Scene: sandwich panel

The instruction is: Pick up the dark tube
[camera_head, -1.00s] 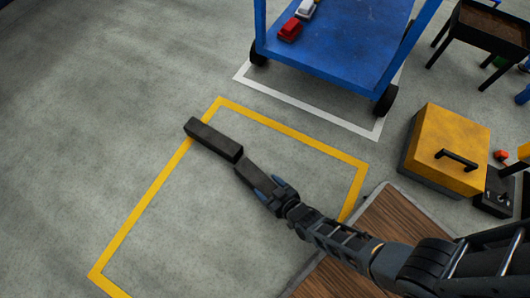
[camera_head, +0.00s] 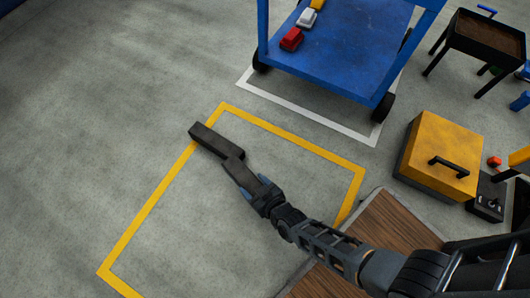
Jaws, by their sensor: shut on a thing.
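Two dark, square-sided bars show in the head view, and I cannot tell which the task calls the dark tube. One dark bar (camera_head: 208,138) lies on the grey floor across the upper left corner of the yellow-taped outline (camera_head: 143,218). My gripper (camera_head: 257,191) is shut on the second dark bar (camera_head: 238,174), which points up and left from the fingers. Its far end overlaps the near end of the first bar in the picture; I cannot tell whether they touch. My gripper hides the near end of the held bar.
A blue cart (camera_head: 350,62) with small toy cars (camera_head: 291,39) stands behind the outline. A yellow box (camera_head: 440,154) with a black handle is at right. A wooden-topped surface (camera_head: 385,232) lies under my arm. The floor at left is clear.

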